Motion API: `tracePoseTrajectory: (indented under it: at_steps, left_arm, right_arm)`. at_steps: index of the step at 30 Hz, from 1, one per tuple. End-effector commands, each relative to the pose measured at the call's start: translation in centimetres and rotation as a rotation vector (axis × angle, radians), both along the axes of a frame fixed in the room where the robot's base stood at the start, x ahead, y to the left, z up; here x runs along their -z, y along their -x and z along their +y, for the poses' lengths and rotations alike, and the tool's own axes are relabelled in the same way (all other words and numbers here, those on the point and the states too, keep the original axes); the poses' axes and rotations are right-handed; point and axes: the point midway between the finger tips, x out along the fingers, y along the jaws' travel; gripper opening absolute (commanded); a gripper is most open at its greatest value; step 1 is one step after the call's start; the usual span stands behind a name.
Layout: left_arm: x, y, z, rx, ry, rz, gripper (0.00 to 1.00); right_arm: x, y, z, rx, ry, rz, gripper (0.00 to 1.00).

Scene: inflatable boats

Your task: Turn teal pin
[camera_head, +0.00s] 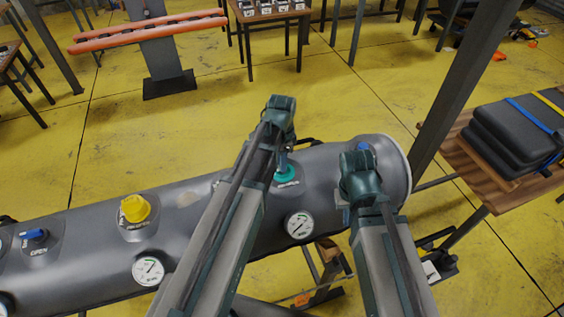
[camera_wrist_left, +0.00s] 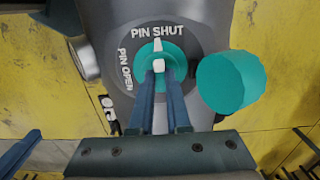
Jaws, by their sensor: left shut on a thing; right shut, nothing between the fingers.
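The teal pin (camera_wrist_left: 159,57) sits in a round valve plate on the grey inflatable tube (camera_head: 255,240). Its base also shows in the head view (camera_head: 288,175). The plate reads PIN SHUT above the pin and PIN OPEN at its left. White marks on the pin line up toward PIN SHUT. My left gripper (camera_wrist_left: 160,72) comes down on the pin with its fingers shut on it; it also shows in the head view (camera_head: 283,163). A teal cap (camera_wrist_left: 231,80) stands right of the plate. My right gripper (camera_head: 345,198) is over the tube's right end, its fingertips mostly hidden.
A yellow cap (camera_head: 135,208), a blue valve (camera_head: 36,236) and gauges (camera_head: 299,224) sit along the tube. A blue part (camera_head: 363,147) is behind my right wrist. A dark post (camera_head: 465,85) and a wooden bench (camera_head: 495,190) stand at right.

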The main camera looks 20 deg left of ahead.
Motion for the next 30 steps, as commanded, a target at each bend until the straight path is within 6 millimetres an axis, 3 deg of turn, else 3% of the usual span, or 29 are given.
tracePoseTrajectory:
  at_steps: [8, 30]
  left_arm:
    - [0.00, 0.04, -0.04, -0.156, 0.000, 0.000, 0.00]
    - [0.01, 0.12, -0.22, -0.854, 0.000, 0.000, 0.00]
  right_arm:
    - [0.00, 0.00, 0.00, 0.000, 0.000, 0.000, 0.00]
    - [0.01, 0.00, 0.00, 0.000, 0.000, 0.000, 0.00]
